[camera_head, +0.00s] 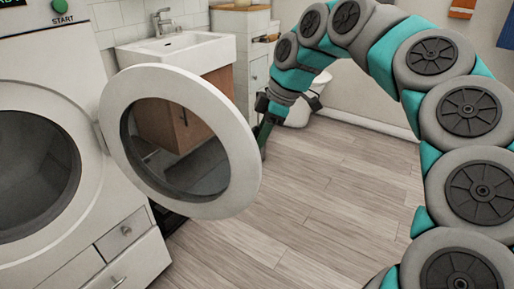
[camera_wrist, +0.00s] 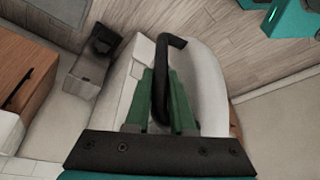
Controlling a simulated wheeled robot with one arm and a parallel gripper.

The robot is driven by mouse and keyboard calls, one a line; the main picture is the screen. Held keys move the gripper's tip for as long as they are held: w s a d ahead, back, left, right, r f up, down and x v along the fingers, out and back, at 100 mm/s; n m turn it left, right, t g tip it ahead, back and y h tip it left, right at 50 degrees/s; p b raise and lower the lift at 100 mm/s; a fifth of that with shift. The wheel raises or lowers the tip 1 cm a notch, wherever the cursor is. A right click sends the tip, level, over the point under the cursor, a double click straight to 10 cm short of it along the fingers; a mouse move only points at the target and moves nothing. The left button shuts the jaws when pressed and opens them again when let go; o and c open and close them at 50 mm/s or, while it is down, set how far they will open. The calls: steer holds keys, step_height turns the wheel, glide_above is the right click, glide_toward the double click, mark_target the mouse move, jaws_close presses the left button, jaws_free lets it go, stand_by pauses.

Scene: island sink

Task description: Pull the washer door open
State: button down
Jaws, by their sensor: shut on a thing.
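The white washer (camera_head: 40,58) stands at the left in the head view. Its round door (camera_head: 240,152), a white ring with a glass middle, is swung out from the front, and the dark drum opening (camera_head: 32,172) shows. My gripper (camera_head: 265,130) is at the door's far right edge, partly hidden behind it. In the wrist view, the green fingers of my gripper (camera_wrist: 163,95) are shut on a black curved handle (camera_wrist: 172,41). The white curved surface (camera_wrist: 208,85) beside the handle looks like the door.
A sink (camera_head: 175,50) on a wooden cabinet (camera_head: 222,84) stands behind the door. A white toilet (camera_head: 298,112) is behind my arm. The washer's lower drawers (camera_head: 128,262) have metal handles. The wood floor (camera_head: 300,215) right of the door is clear.

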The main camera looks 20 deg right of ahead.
steer(key=shift+w+d, duration=0.25)
steer(key=shift+w, duration=0.55)
steer(key=c, duration=0.8)
jaws_free()
steer(key=shift+o, duration=0.2)
steer(key=v, duration=0.7)
steer(key=shift+r, duration=0.35)
steer(key=shift+d, duration=0.15)
steer(key=shift+s, duration=0.15)
